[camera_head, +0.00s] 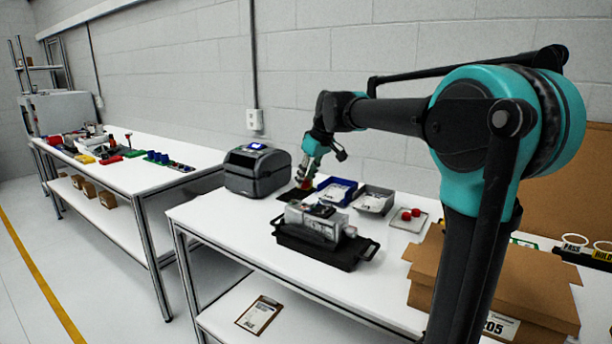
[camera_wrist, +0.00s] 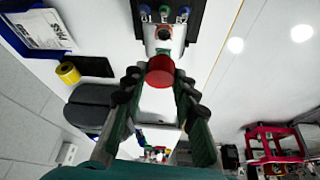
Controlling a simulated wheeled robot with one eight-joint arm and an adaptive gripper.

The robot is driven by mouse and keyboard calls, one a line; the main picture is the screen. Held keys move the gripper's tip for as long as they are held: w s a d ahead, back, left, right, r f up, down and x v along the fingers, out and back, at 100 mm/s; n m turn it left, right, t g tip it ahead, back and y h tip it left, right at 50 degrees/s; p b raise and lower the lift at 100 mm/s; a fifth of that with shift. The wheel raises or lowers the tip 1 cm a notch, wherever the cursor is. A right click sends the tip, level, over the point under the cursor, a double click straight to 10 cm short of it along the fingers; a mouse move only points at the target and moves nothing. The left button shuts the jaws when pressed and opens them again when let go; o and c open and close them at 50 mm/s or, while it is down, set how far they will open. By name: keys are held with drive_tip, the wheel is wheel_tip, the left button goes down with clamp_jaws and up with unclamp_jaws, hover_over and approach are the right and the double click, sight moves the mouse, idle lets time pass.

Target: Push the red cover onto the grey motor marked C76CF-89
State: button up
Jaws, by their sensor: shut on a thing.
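In the wrist view, my gripper (camera_wrist: 157,76) is shut on a red cover (camera_wrist: 160,70), a short round cap held between the fingertips. Just beyond it is a pale grey motor (camera_wrist: 164,44) with a copper-coloured round end facing the cover. The cover overlaps the motor in this view, so I cannot tell whether they touch. No C76CF-89 marking is readable. In the head view, my gripper (camera_head: 306,178) is low over the back of the near table, with red at its tip. The cover and motor are too small there to judge contact.
A black carrier (camera_head: 370,249) with a grey unit (camera_head: 313,220) stands in front of my gripper. A blue tray (camera_head: 337,190), a grey tray (camera_head: 374,200) and a white tray (camera_head: 398,223) with red caps stand right. A label printer (camera_head: 258,172) stands left; a cardboard box (camera_head: 520,285) stands right.

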sight(303, 204)
drive_tip(key=shift+d+f, duration=0.1)
drive_tip(key=shift+f, duration=2.7)
drive_tip(key=shift+f, duration=0.65)
drive_tip(key=o, duration=0.7)
drive_tip(key=shift+o, duration=0.2)
